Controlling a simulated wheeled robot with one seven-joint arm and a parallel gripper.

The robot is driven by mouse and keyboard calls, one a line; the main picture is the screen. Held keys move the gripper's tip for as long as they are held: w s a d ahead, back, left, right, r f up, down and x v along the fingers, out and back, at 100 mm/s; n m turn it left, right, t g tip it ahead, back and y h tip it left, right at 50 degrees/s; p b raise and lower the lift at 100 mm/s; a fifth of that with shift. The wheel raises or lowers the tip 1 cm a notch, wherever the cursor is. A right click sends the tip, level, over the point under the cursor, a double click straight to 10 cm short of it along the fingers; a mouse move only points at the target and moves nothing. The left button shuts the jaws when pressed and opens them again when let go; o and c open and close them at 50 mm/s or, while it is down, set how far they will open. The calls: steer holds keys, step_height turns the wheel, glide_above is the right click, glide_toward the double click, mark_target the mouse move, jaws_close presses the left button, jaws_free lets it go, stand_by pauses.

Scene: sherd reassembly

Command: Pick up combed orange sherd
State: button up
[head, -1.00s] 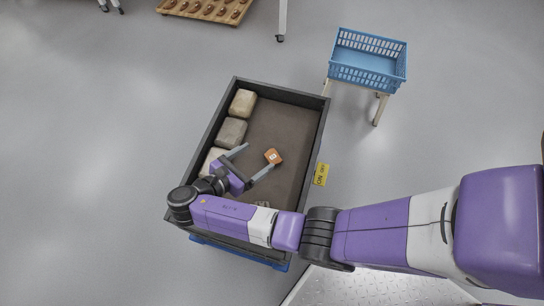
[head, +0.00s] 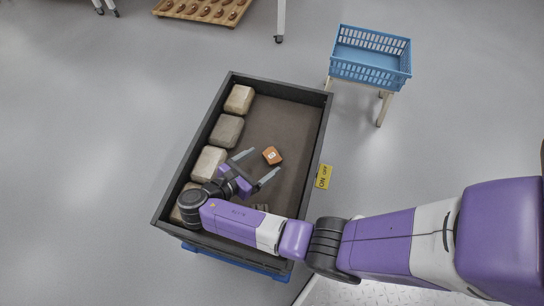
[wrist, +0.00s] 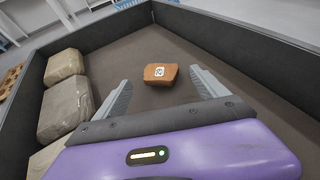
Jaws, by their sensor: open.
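The orange sherd (head: 272,155) is a small block with a white marker on it, lying on the dark floor of the tray (head: 325,128). In the wrist view the sherd (wrist: 160,74) lies ahead of the fingertips, roughly midway between them. Combing on it is too small to make out. My gripper (head: 261,163) is open and empty inside the tray, with the sherd just beyond its fingertips. In the wrist view its two grey fingers (wrist: 160,79) are spread wide.
Several pale stone-like blocks (head: 227,131) line the tray's left wall, close to my arm. The tray's dark walls (wrist: 228,32) stand around the sherd. A blue basket (head: 370,55) on a stand is at the back right. The tray floor right of the sherd is clear.

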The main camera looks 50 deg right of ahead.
mark_target(272, 157)
steer(key=b+x, duration=0.1)
steer(key=x, duration=0.3)
steer(key=shift+s+d+f, duration=0.1)
steer(key=shift+f, duration=0.15)
steer(key=c, duration=1.5)
steer(key=shift+o, duration=0.2)
steer(key=shift+r, duration=0.15)
